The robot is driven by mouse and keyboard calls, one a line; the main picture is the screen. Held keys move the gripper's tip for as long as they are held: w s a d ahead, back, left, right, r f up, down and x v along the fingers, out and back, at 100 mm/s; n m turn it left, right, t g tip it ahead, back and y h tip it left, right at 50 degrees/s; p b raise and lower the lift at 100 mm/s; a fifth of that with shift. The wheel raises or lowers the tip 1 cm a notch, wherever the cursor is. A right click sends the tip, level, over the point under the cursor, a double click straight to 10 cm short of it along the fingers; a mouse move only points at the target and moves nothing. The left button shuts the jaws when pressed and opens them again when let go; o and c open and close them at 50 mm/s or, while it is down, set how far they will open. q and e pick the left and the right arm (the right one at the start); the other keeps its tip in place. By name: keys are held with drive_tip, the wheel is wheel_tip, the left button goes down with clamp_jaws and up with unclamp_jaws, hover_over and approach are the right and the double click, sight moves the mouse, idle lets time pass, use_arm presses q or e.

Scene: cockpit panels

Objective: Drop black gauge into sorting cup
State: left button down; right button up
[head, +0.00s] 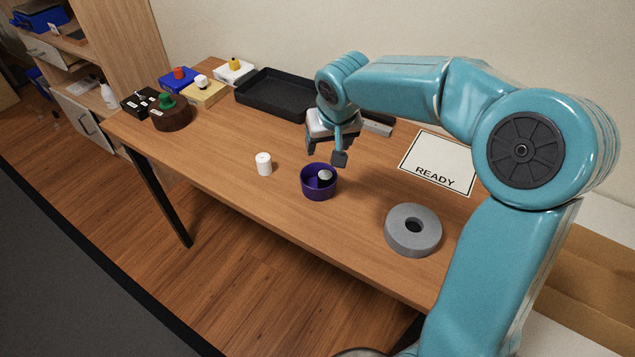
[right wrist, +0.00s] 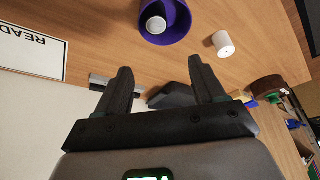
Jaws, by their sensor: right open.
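The purple sorting cup (head: 306,190) stands upright on the table, left of the grey ring. A small round piece with a pale grey face (head: 325,176) sits inside it; I cannot tell if this is the black gauge, as its side is mostly hidden. The right wrist view also shows the cup (right wrist: 178,33) and the pale face of the piece (right wrist: 156,25). My right gripper (head: 326,152) is open and empty, above and just behind the cup. Its two spread fingers (right wrist: 160,68) show in the right wrist view with nothing between them. My left gripper is not in view.
A white cylinder (head: 264,163) stands left of the cup. A grey ring (head: 398,231) lies to the right, a READY card (head: 437,158) behind it. A black tray (head: 252,98) and several coloured button boxes (head: 205,95) are at the back left. The front table edge is close.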

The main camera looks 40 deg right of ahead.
drive_tip(key=v, duration=1.2)
drive_tip(key=shift+p, duration=0.3)
